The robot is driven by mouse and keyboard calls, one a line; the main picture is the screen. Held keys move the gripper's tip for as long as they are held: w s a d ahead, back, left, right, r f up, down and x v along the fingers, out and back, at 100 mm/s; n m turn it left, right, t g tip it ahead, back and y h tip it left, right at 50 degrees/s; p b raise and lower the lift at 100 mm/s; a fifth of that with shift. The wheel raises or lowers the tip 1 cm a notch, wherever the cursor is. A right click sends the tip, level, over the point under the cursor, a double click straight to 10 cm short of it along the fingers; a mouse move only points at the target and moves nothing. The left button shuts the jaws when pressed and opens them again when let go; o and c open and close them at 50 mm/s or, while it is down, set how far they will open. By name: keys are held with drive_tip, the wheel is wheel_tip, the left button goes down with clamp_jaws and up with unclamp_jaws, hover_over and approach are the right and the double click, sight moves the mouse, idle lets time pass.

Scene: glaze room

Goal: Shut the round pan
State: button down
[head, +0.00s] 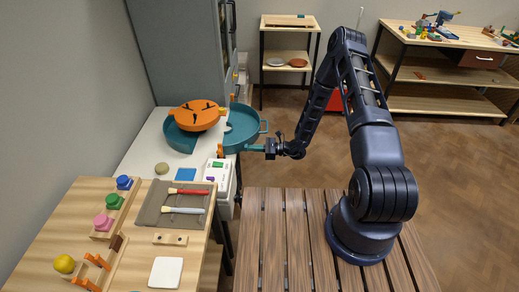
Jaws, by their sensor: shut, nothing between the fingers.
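The round pan stands on the white bench. Its teal left part (180,139) has an orange round piece with dark marks (197,114) over it. A teal round part with a raised rim (240,130) extends to the right, past the bench edge, with a loop handle (264,127) on its right side. The two teal parts are apart, not closed together. My gripper (243,148) is shut and empty at the near side of the right part, below the handle in the picture. I cannot tell whether it touches the pan.
On the bench near the pan are a green ball (161,168), a blue square (189,174) and a white box (218,175). A wooden table (140,255) in front holds brushes on a grey mat (152,212) and pegs. A grey cabinet (172,50) stands behind.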

sight(224, 147)
drive_tip(key=a, duration=1.3)
drive_tip(key=shift+a, duration=0.25)
drive_tip(key=shift+s+a+r, duration=0.1)
drive_tip(key=shift+a, duration=0.2)
drive_tip(key=shift+a, duration=0.1)
drive_tip(key=d, duration=1.5)
drive_tip(key=s+d+r+n+g+h, duration=0.2)
drive_tip(key=d+r+n+h, duration=0.15)
drive_tip(key=r, duration=0.55)
drive_tip(key=s+d+r+n+g+h, duration=0.1)
drive_tip(key=s+d+r+n+h, duration=0.1)
drive_tip(key=d+r+n, duration=0.5)
drive_tip(key=s+d+r+n+g+h, duration=0.1)
drive_tip(key=d+r+n+g+h, duration=0.15)
drive_tip(key=r, duration=0.85)
drive_tip(key=s+d+r+n+t+h, duration=0.5)
drive_tip(key=s+d+r+t+h, duration=0.5)
drive_tip(key=s+d+r, duration=0.9)
wheel_tip(224, 147, up, 3)
drive_tip(key=shift+d, duration=0.8)
drive_tip(key=shift+w, duration=0.1)
